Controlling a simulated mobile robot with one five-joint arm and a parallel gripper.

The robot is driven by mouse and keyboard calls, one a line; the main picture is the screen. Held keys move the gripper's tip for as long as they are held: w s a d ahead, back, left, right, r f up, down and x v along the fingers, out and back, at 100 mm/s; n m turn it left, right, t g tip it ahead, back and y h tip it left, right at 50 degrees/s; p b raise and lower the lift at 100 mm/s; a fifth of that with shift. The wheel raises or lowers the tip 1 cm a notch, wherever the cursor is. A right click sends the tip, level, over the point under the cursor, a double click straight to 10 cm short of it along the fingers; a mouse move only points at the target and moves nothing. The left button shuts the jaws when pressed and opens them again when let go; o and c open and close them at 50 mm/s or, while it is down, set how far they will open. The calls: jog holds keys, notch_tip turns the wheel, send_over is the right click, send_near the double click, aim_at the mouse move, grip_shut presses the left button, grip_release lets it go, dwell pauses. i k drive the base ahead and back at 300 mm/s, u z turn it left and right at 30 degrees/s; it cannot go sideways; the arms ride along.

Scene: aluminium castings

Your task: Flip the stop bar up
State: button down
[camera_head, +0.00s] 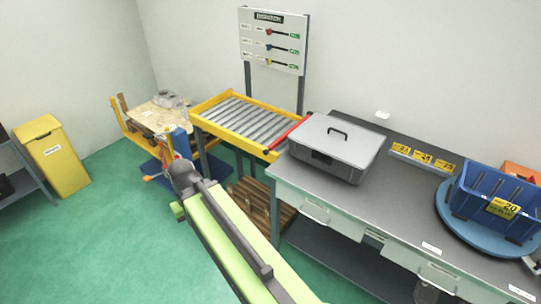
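The stop bar (290,132) is a red bar across the right end of the yellow-framed roller conveyor (228,104). It lies between the rollers and the grey lidded box, roughly level with the conveyor rim; I cannot tell its exact tilt. My green arm reaches from the bottom middle up to the left. Its dark end (183,176) is in front of and below the conveyor's left side, well apart from the bar. The gripper's fingers cannot be made out there, so its opening and any contents are unclear.
The grey box (335,146) with a black handle stands on the workbench (390,190) right beside the bar. A blue crate (492,200) sits on a round blue turntable at right. A dispatch board (273,41) stands behind the conveyor. Green floor is free at left.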

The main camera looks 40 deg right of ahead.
aim_at(266, 152)
jog(key=i, duration=0.85)
jog(key=u, duration=0.05)
